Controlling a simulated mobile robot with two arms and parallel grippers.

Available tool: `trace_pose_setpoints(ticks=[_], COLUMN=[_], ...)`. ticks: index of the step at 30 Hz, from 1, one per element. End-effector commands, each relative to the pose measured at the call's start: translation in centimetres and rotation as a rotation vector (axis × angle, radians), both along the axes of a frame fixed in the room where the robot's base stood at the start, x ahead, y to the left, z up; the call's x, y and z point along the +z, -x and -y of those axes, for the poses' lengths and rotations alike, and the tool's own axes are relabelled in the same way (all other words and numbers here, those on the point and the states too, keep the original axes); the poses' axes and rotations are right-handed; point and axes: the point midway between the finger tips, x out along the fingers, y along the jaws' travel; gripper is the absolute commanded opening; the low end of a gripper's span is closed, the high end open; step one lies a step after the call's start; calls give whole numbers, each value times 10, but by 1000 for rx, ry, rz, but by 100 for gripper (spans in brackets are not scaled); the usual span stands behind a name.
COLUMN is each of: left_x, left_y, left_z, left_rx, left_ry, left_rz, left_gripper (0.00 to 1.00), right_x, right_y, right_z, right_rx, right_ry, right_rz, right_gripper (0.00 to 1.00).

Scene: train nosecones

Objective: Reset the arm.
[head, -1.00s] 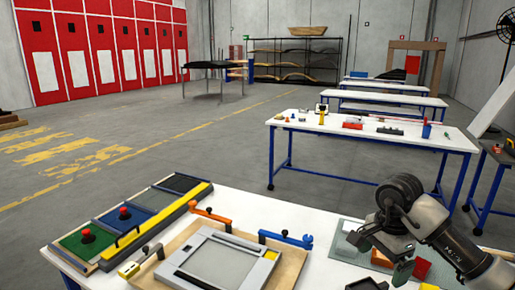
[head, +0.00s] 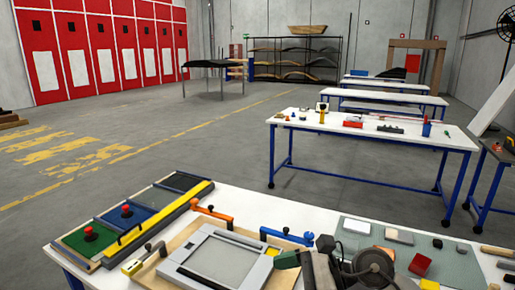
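My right arm's wrist and gripper (head: 312,262) are at the bottom of the head view, low over the near white table (head: 335,222), right of the grey frame fixture (head: 222,259). The gripper's fingers are hard to make out, so I cannot tell whether it is open or shut. A dark green piece (head: 287,259) shows at its left side; I cannot tell whether it is part of the gripper or something held. My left gripper is not in view.
On the near table are a tray with green and blue sections (head: 128,222), an orange clamp (head: 211,213), a blue clamp (head: 286,236), a grey mat (head: 375,237), a red block (head: 420,264) and several small blocks. Another white table (head: 375,132) stands behind.

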Motion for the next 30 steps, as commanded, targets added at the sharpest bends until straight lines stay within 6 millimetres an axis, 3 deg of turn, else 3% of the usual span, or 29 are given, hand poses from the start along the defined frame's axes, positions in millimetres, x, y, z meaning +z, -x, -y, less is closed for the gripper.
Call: trace_pose_setpoints(ticks=[2,5,8,11,14,17,22,23,27,30], left_x=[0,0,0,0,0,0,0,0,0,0], left_y=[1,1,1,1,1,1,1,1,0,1], left_z=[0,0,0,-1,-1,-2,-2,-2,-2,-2], left_rx=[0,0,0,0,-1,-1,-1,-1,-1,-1], left_ry=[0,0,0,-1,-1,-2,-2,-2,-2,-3], left_rz=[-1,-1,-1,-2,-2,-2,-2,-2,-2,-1], left_gripper=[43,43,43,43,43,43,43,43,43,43], right_x=[19,45,57,52,26,-18,-105,-117,-160,-179], right_y=[11,13,8,1,-1,8,59,70,121,155], right_z=[-16,-14,6,39,76,111,151,154,160,160], right_rx=[-89,-223,-374,-544,-736,-952,-1384,1411,1370,1350], right_ry=[-277,-610,-926,-1223,-1499,-1750,-2095,2069,1757,1587], right_rz=[-140,-348,-586,-848,-1119,-1393,-1814,1812,1602,1481], right_gripper=[100,100,100,100,100,100,100,100,100,100])
